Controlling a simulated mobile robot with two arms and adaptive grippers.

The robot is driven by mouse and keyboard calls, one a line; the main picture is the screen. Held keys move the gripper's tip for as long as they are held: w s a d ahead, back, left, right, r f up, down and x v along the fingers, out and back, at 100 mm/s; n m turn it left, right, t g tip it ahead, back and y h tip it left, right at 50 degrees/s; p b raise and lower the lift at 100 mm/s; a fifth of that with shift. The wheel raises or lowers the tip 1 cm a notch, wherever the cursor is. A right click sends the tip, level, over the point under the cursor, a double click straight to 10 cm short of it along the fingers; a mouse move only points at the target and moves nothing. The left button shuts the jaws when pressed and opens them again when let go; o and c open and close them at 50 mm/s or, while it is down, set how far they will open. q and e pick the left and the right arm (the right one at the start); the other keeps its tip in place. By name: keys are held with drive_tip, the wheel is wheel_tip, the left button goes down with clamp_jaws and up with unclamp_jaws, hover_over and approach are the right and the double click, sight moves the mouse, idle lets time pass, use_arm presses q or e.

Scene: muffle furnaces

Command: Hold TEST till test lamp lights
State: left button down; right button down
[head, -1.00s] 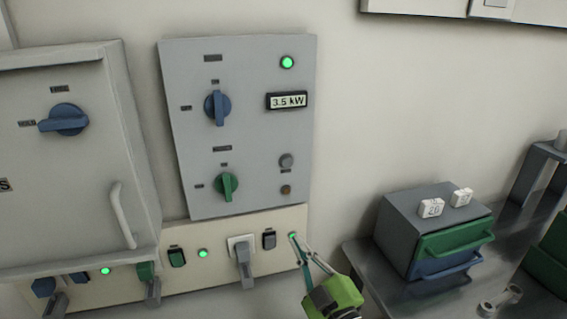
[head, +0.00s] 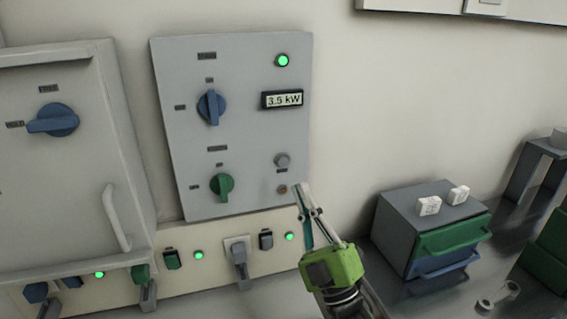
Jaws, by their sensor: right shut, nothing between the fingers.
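A grey panel (head: 178,130) on the wall carries a round grey push button (head: 282,160) at its lower right. A small brown lamp (head: 282,189) sits below the button and looks unlit. The label between them is too small to read. My right gripper (head: 302,187), green-bodied, is shut and empty. Its fingertips are at the panel's right edge, just right of the brown lamp and below the button. I cannot tell whether they touch the panel; they are not on the button. My left gripper is not in view.
The panel also has a lit green lamp (head: 282,60), a 3.5 kW display (head: 282,99), a blue knob (head: 211,106) and a green knob (head: 222,187). A socket strip (head: 200,278) runs below. A drawer box (head: 398,220) stands on the right. A furnace door handle (head: 115,218) juts out at left.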

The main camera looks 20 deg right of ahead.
sight(283, 161)
drive_tip(key=w+b, duration=0.2)
drive_tip(key=w, duration=0.6)
drive_tip(key=shift+w+a+b, duration=0.15)
drive_tip(key=shift+w+b, duration=0.1)
drive_tip(key=shift+b, duration=0.1)
idle(1.1)
drive_tip(key=shift+w, duration=0.4)
drive_tip(key=shift+w+b, duration=0.35)
drive_tip(key=shift+w, duration=0.1)
idle(0.6)
drive_tip(key=shift+s, duration=0.15)
drive_tip(key=shift+s+p, duration=0.4)
drive_tip(key=shift+s, duration=0.35)
